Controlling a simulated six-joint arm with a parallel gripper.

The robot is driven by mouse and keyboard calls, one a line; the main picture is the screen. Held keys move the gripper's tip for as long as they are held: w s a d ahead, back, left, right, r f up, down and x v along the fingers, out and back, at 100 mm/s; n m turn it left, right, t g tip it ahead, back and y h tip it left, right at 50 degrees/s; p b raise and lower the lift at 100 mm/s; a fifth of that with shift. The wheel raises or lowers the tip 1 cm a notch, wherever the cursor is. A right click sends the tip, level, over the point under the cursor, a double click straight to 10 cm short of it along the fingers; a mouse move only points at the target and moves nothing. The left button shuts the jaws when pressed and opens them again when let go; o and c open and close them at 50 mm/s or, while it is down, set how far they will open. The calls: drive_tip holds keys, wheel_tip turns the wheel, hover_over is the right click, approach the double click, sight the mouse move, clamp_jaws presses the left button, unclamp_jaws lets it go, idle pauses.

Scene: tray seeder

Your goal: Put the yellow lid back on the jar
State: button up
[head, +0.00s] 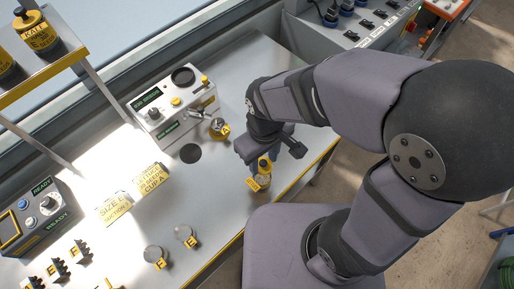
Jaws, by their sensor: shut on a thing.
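A small jar (263,182) with a yellow tag on its side stands near the right edge of the grey table. My gripper (268,158) is right above it, pointing down, shut on the yellow lid (264,164). The lid is small and partly hidden by my gripper. It lies over the jar's mouth in this view, and I cannot tell whether it touches the rim or sits a little above it.
A grey dispenser box (173,108) with knobs stands behind, with a small metal cup (218,126) beside it. Yellow cards (150,178) and two round dishes (155,254) lie to the left. A control box (40,218) stands far left. The table's yellow edge (310,172) is close by.

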sight(263, 164)
drive_tip(key=shift+a, duration=0.1)
drive_tip(key=shift+f, duration=0.15)
wheel_tip(263, 164, down, 4)
drive_tip(key=b, duration=0.5)
drive_tip(key=shift+f, duration=0.25)
drive_tip(key=shift+f+b, duration=0.45)
drive_tip(key=shift+f, duration=0.35)
drive_tip(key=shift+p, duration=0.4)
idle(0.8)
drive_tip(key=shift+f, duration=0.15)
idle(0.8)
idle(1.1)
drive_tip(key=o, duration=1.1)
drive_tip(key=shift+o, duration=0.6)
